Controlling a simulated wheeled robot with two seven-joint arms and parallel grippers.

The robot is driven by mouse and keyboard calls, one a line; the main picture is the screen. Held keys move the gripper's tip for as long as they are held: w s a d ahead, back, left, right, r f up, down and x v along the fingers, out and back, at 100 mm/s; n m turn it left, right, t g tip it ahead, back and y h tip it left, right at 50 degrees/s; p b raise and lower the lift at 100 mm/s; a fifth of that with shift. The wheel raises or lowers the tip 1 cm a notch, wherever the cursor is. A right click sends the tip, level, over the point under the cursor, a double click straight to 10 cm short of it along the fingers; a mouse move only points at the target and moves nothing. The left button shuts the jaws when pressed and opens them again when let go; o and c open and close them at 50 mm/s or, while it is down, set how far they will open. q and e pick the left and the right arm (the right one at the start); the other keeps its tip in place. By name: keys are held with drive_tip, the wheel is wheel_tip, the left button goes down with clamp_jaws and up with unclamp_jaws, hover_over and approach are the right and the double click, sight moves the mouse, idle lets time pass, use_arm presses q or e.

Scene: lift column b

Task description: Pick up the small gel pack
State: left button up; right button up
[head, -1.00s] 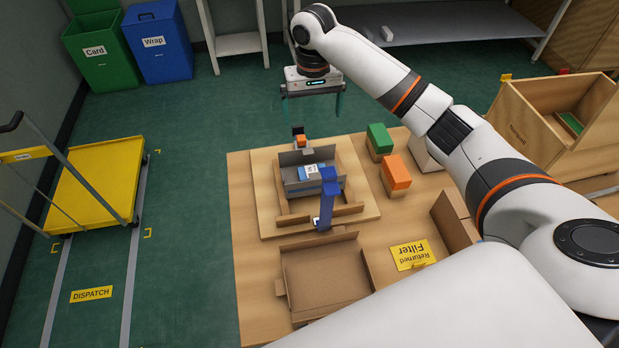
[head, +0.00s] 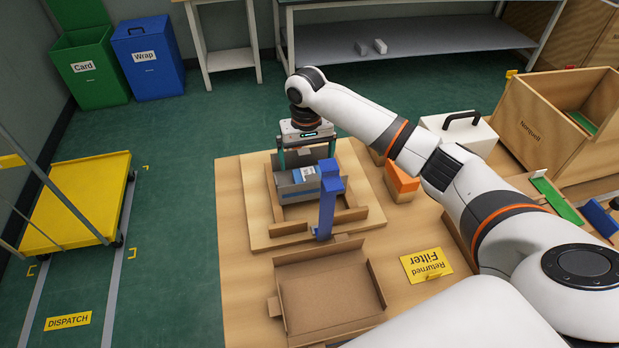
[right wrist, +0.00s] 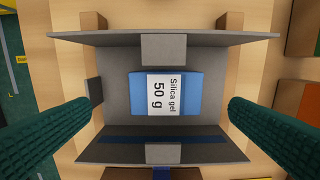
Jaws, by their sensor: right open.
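The small gel pack (right wrist: 165,94) is blue with a white label reading "Silica gel 50 g". It lies in a grey open-topped box (right wrist: 200,132) on the wooden table. In the head view the pack (head: 308,173) sits just below my right gripper (head: 307,156). That gripper is open and empty, pointing down. In the right wrist view its two green fingers (right wrist: 160,108) stand wide apart, to the left and right of the pack and apart from it. My left gripper is not in view.
A blue upright post (head: 327,205) stands at the near side of the grey box. An empty cardboard tray (head: 330,295) lies nearer, beside a yellow "Returned Filter" sign (head: 426,265).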

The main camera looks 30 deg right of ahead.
drive_tip(key=shift+s+d+f, duration=0.1)
drive_tip(key=shift+s+f, duration=0.05)
drive_tip(key=shift+f, duration=0.85)
drive_tip(key=shift+s+d+f, duration=0.1)
drive_tip(key=shift+s+f, duration=0.05)
drive_tip(key=shift+f, duration=0.8)
drive_tip(key=shift+s+d+f, duration=0.1)
drive_tip(key=shift+s+f, duration=0.05)
drive_tip(key=shift+f, duration=0.85)
drive_tip(key=c, duration=1)
